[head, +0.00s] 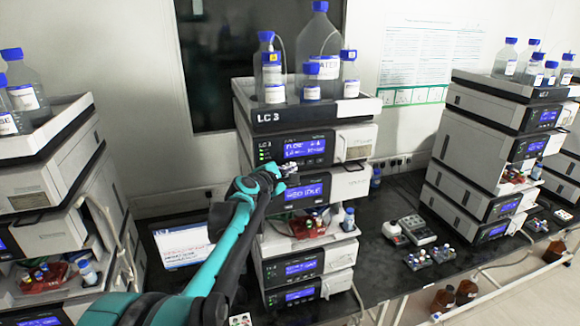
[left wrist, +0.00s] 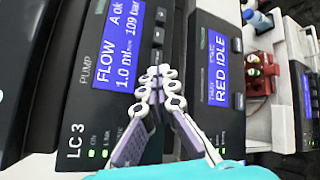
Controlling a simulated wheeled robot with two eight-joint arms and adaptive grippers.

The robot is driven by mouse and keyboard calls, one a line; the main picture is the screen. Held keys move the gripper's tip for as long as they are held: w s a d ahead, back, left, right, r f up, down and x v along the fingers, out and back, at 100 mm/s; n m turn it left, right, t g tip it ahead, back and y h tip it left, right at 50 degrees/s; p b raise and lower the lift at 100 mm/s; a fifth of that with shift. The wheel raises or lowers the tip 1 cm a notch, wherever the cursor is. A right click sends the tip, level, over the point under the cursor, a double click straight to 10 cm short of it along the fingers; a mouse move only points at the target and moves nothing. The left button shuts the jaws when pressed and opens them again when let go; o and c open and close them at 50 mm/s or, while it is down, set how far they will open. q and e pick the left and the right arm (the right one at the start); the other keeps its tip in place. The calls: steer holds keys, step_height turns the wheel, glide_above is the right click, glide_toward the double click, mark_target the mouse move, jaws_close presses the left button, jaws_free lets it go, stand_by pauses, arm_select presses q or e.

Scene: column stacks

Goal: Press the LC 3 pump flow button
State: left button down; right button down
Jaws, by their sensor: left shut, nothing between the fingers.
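In the left wrist view this pump display (left wrist: 122,45) reads FLOW 1.0 ml/min, A ok, 109 bar. A column of small dark buttons (left wrist: 158,36) runs beside it; the fingertips hide part of that column. My left gripper (head: 288,168) is shut and empty, its tips (left wrist: 161,78) close in front of the pump panel's lower edge. I cannot tell whether they touch. My right gripper is not in view.
Bottles (head: 272,75) stand in the top tray. Other stacks stand at left (head: 45,180) and right (head: 490,150). Small devices (head: 411,229) lie on the black bench to the right.

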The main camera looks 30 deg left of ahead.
arm_select(q)
steer(key=shift+s+d, duration=0.5)
steer(key=shift+d, duration=0.1)
steer(key=s+d, duration=0.3)
steer(key=shift+s+d+p, duration=0.1)
steer(key=shift+d+p, duration=0.25)
stand_by(0.8)
